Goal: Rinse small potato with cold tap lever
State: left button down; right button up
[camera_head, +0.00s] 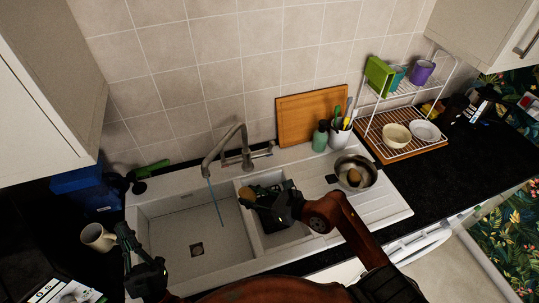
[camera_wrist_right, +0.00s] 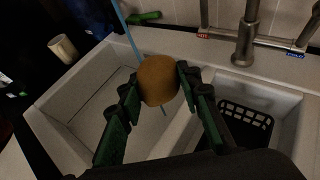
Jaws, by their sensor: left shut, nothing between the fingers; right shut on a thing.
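A brown potato (camera_wrist_right: 158,80) is pinched between the fingertips of my right gripper (camera_wrist_right: 160,84), above the sink. The potato (camera_head: 258,191) and my right gripper (camera_head: 266,198) also show in the head view, over the divider. A thin blue water stream (camera_head: 215,203) falls from the grey tap (camera_head: 232,130) into the left basin. The stream shows left of the potato in the head view; in the wrist view it passes behind it. The cold lever (camera_wrist_right: 307,34) is above a blue label. My left gripper (camera_head: 122,236) is shut and empty by the sink's left edge.
A metal pan (camera_head: 366,184) with another potato (camera_head: 354,175) stands on the drainboard. A mug (camera_head: 97,237) stands left of the sink. A black basket (camera_wrist_right: 245,122) is in the small basin. A dish rack (camera_head: 400,140) stands farther right.

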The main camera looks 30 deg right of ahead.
pick_arm(q)
jog(key=w+d+f+m+g+h, duration=0.2)
jog(key=w+d+m+g+h, duration=0.6)
jog(key=w+d+m+g, duration=0.5)
jog(key=w+d+f+m+g+h, duration=0.3)
jog(key=w+d+m+g+h, duration=0.4)
jog(key=d+m, duration=0.7)
jog(key=s+d+f+m+g+h, duration=0.1)
jog(key=s+d+f+m+g, duration=0.3)
jog(key=d+f, duration=0.35)
jog(key=s+d+f+m+g, duration=0.1)
jog(key=s+d+f+m, duration=0.45)
jog(key=f, duration=0.35)
notch_tip(320, 180, up, 4)
jog(key=f, duration=0.1)
send_over(269, 155)
jog(key=s+a, duration=0.3)
jog(key=s, duration=0.1)
jog(key=shift+s+d+r+m, duration=0.2)
jog(key=shift+d+r+m, duration=0.05)
